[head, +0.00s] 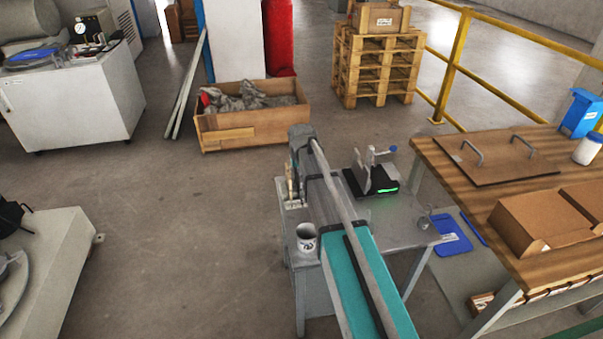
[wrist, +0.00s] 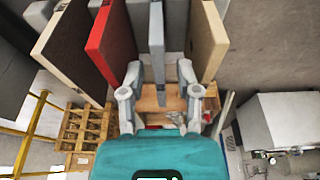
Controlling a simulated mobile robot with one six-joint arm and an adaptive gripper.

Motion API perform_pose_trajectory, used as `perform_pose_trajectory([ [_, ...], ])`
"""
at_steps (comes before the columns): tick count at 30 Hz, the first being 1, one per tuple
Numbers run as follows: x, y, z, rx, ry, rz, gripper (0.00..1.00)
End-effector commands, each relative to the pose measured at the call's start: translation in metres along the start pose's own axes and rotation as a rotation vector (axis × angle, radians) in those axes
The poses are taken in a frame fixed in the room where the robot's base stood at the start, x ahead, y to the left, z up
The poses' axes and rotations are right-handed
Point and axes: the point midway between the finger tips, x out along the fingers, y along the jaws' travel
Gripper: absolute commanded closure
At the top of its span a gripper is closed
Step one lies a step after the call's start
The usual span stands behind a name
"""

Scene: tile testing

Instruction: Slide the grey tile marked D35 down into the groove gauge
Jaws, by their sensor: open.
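Several upright tiles stand side by side in the wrist view: a beige one (wrist: 63,50), a red one (wrist: 110,45), grey ones and a tan one (wrist: 208,42). A thin grey tile (wrist: 157,42) shows edge-on between the fingers of my gripper (wrist: 160,78), which is open. I cannot tell whether either finger touches it. No D35 marking is readable. In the head view the tiles (head: 290,188) are small at the table's back left, and my arm largely hides the gripper. A device with a black base and green light (head: 375,179), possibly the groove gauge, stands to their right.
The small grey table (head: 405,235) also bears a white mug (head: 306,238) at its left edge and a small metal item (head: 425,223) at right. A wooden workbench (head: 463,207) with cardboard boxes (head: 540,222) stands close on the right. A wooden crate (head: 252,129) lies on the floor behind.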

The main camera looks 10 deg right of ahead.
Motion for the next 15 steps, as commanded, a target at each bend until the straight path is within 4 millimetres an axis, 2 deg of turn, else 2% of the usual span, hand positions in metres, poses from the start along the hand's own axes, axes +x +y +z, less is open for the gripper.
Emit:
perform_pose_trajectory([
  [4,0.0071,-0.0001,0.0001,0.0,0.0,0.0,0.57],
  [15,0.0082,-0.0003,-0.0001,0.0,0.0,0.0,0.57],
])
